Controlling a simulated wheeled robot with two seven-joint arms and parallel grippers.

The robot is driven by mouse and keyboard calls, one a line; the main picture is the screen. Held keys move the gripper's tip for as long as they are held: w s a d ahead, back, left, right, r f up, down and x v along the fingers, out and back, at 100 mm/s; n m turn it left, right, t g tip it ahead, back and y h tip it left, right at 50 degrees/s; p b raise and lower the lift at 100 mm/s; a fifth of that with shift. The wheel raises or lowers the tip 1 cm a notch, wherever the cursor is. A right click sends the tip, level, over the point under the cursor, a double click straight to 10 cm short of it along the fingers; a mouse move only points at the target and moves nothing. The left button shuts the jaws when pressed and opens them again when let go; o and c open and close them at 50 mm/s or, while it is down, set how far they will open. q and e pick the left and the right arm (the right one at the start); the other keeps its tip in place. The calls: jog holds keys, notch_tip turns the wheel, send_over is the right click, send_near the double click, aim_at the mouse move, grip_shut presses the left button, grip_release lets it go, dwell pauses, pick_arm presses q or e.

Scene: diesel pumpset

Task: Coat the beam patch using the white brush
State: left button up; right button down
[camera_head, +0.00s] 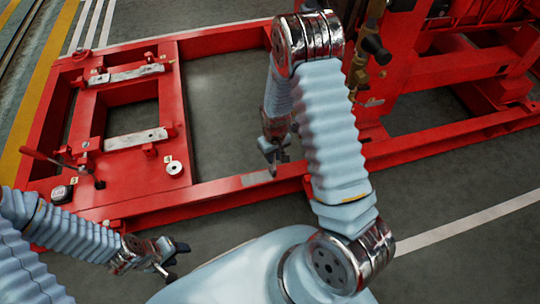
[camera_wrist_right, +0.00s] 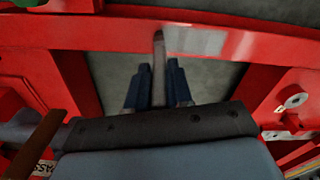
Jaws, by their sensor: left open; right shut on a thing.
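The beam patch (camera_head: 256,178) is a pale grey rectangle on the red front beam of the frame. It also shows in the right wrist view (camera_wrist_right: 196,41). My right gripper (camera_head: 272,150) is above the beam beside the patch, shut on the brush. The brush (camera_wrist_right: 158,62) is a narrow greyish stick between the two dark blue fingers (camera_wrist_right: 160,88). Its tip overlaps the beam just left of the patch in the wrist view; I cannot tell whether it touches. My left gripper (camera_head: 168,262) is open and empty at the lower left, over the floor.
The red frame (camera_head: 220,188) carries metal bars (camera_head: 136,139), a white ring (camera_head: 174,168) and a red-handled tool (camera_head: 40,157) on its left part. Red machinery (camera_head: 430,70) stands at the right. Grey floor (camera_head: 225,95) shows inside the frame and in front of it.

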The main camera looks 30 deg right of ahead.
jog(key=shift+r, duration=0.2)
notch_tip(320, 180, up, 8)
jog(key=p, duration=0.6)
jog(key=shift+f, duration=0.15)
jog(key=shift+d, duration=0.1)
